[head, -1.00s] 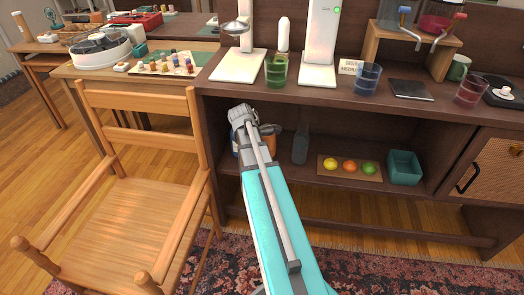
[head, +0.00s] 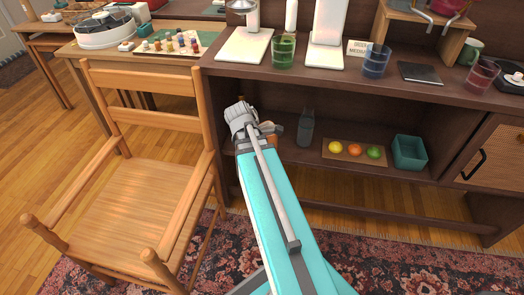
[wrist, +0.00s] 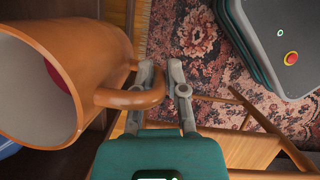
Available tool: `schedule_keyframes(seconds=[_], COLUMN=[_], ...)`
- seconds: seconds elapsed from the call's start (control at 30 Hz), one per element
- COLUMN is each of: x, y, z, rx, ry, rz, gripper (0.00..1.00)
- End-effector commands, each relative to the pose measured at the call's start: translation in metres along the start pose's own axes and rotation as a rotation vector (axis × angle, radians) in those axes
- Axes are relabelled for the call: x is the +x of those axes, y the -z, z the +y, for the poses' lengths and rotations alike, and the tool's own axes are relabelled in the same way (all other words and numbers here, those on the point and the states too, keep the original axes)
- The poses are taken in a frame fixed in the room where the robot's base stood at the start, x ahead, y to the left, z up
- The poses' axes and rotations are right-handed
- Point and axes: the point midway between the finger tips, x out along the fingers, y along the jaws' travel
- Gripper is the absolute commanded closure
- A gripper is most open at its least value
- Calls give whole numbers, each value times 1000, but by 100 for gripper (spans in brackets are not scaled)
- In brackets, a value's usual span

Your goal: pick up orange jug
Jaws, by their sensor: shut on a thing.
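The orange jug (wrist: 105,40) fills the left of the wrist view, tilted there with its pale open mouth facing the lower left. My gripper (wrist: 161,72) is shut on the jug's handle (wrist: 138,97), with a finger on each side of it. In the head view my wrist reaches the left end of the lower shelf. Only a small orange part of the jug (head: 269,129) shows there behind my wrist, and my fingertips are hidden. I cannot tell whether the jug touches the shelf.
A grey bottle (head: 305,130) stands right of my wrist on the lower shelf (head: 290,158). Further right are a board with several coloured balls (head: 354,150) and a teal bin (head: 410,152). The countertop (head: 330,78) overhangs. A wooden chair (head: 140,160) stands close on the left.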

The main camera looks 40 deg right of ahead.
Motion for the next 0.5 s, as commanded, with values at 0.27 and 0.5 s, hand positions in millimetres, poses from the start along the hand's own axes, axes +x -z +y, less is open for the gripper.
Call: schedule_keyframes(seconds=[0.27,0.5], x=[-2,-3], y=[4,6], z=[-20,-30], rx=[-1,0], ry=[0,1], rz=[-1,-1], gripper=[100,100])
